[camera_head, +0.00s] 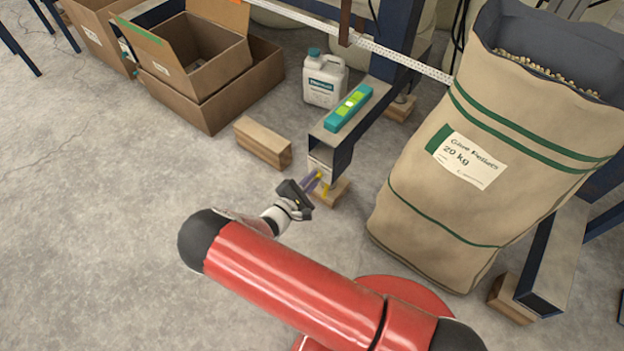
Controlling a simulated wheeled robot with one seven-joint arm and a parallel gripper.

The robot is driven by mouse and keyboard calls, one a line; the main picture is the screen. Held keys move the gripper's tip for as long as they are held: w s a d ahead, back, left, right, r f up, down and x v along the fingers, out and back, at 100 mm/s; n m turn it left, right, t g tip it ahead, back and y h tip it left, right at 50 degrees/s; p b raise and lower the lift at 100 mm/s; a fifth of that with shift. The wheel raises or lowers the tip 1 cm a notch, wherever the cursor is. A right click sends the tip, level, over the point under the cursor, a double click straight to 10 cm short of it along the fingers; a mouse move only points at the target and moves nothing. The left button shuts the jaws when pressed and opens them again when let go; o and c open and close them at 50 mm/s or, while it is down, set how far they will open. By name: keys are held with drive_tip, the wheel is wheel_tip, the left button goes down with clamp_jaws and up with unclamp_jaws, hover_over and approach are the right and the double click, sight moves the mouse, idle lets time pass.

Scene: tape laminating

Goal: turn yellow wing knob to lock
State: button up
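The yellow wing knob (323,189) is a small yellow patch low on the end of the dark blue machine foot (334,150), just above a wooden block. My gripper (318,178) reaches it from the lower left, with its purple-grey fingers right at the knob. The fingers and gripper body hide part of the knob. I cannot tell whether the fingers touch it or are closed on it. The knob's exact angle is too small to read.
A teal spirit level (348,108) lies on top of the foot. A wooden block (262,143) and a white jug (324,79) stand to the left and behind. A large pellet sack (480,190) stands close on the right. Open cardboard boxes (205,95) are at upper left. Left floor is clear.

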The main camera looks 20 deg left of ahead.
drive_tip(key=o, duration=0.5)
drive_tip(key=shift+c, duration=0.2)
drive_tip(key=v, duration=0.8)
